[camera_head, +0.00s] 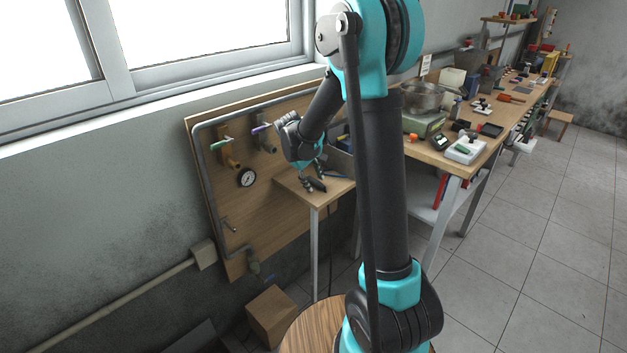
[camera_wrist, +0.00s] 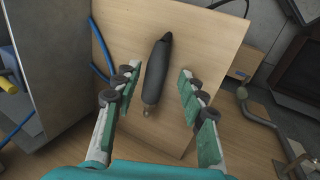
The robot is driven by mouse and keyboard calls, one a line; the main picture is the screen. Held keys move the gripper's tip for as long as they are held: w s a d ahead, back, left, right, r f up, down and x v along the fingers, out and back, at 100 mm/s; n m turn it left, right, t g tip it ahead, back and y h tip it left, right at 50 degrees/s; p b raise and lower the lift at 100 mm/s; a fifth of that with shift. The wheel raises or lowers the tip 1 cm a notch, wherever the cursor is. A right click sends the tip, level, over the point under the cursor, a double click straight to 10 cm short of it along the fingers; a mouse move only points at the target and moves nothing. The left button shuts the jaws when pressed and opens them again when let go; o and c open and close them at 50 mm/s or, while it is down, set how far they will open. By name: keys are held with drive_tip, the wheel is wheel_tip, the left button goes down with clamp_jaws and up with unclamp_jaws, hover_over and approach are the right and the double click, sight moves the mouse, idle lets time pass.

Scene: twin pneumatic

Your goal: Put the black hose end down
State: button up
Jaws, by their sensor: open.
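The black hose end (camera_wrist: 157,72) lies on a small wooden side table (camera_wrist: 205,50) in the wrist view, a dark tapered body with a metal tip. My gripper (camera_wrist: 157,88) is open, with one finger on each side of the hose end and a gap to both. In the head view my gripper (camera_head: 303,168) is over the small table by the wall board, and a dark piece (camera_head: 317,184) lies below it on the table top. Whether the fingers touch the table cannot be told.
A wooden wall board (camera_head: 228,200) with a pressure gauge (camera_head: 246,177), valves and grey pipe stands left of the small table. Blue hose (camera_wrist: 101,70) runs beside it. A cluttered workbench (camera_head: 455,165) stands to the right. A cardboard box (camera_head: 272,314) is on the floor.

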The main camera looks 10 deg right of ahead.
drive_tip(key=shift+r, duration=0.15)
drive_tip(key=shift+r, duration=0.4)
drive_tip(key=v, duration=1.2)
drive_tip(key=s+d+f+m+y, duration=0.1)
drive_tip(key=s+d+f+m, duration=0.1)
drive_tip(key=s, duration=0.6)
drive_tip(key=s+d+f+m+t+y, duration=0.1)
drive_tip(key=s+d+f+m, duration=0.1)
drive_tip(key=s+d+f, duration=0.2)
drive_tip(key=s+d+f+m+y, duration=0.1)
drive_tip(key=s+d+f+m, duration=0.2)
drive_tip(key=s+f, duration=0.4)
drive_tip(key=s, duration=0.6)
drive_tip(key=shift+s+f+t+y, duration=0.2)
drive_tip(key=shift+s+t+y, duration=0.1)
drive_tip(key=shift+s+y, duration=0.1)
